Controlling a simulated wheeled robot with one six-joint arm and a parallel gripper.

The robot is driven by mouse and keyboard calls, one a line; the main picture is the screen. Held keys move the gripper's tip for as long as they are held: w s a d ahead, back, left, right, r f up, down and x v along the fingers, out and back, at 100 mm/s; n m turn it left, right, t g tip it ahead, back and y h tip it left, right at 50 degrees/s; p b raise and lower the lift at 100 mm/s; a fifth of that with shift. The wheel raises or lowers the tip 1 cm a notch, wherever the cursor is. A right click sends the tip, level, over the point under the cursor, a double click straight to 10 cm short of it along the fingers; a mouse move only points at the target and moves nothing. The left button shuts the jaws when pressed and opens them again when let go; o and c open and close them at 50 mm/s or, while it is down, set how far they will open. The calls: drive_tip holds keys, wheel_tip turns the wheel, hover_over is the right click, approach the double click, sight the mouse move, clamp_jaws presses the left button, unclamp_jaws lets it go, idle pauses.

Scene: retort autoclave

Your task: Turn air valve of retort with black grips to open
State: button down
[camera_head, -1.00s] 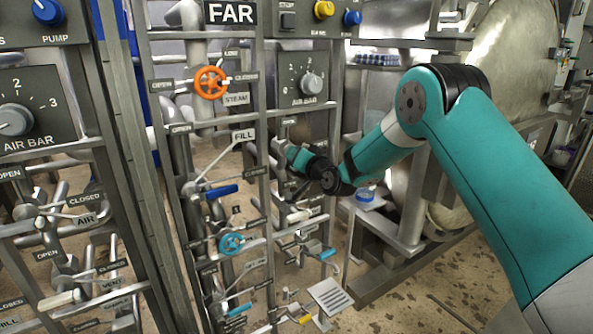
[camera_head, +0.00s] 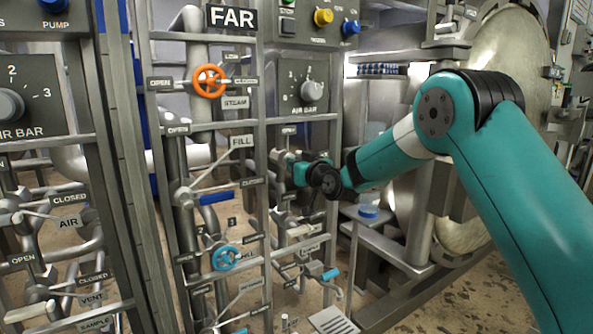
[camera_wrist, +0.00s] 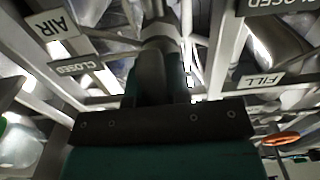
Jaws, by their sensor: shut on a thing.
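My gripper (camera_head: 284,190) is at the right-hand column of the rack under the FAR sign (camera_head: 232,17), below the AIR BAR dial (camera_head: 311,89). The wrist view shows its dark fingers (camera_wrist: 154,75) closed at a grey metal valve part (camera_wrist: 160,28). I take this part as the air valve, since an upside-down AIR label (camera_wrist: 55,25) and a CLOSED label (camera_wrist: 74,67) hang beside it. The valve's handle is mostly hidden by my fingers and wrist, so its angle and grip colour cannot be told.
A blue-handled FILL valve (camera_head: 218,197) and an orange STEAM handwheel (camera_head: 209,81) are close on the left. A blue handwheel (camera_head: 225,258) sits lower. Rack bars and pipes crowd my gripper. The round steel vessel (camera_head: 490,120) stands behind my arm.

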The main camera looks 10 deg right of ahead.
idle(0.4)
drive_tip(key=c, duration=1.1)
unclamp_jaws()
drive_tip(key=shift+b+v, duration=1.5)
drive_tip(key=shift+v, duration=7.25)
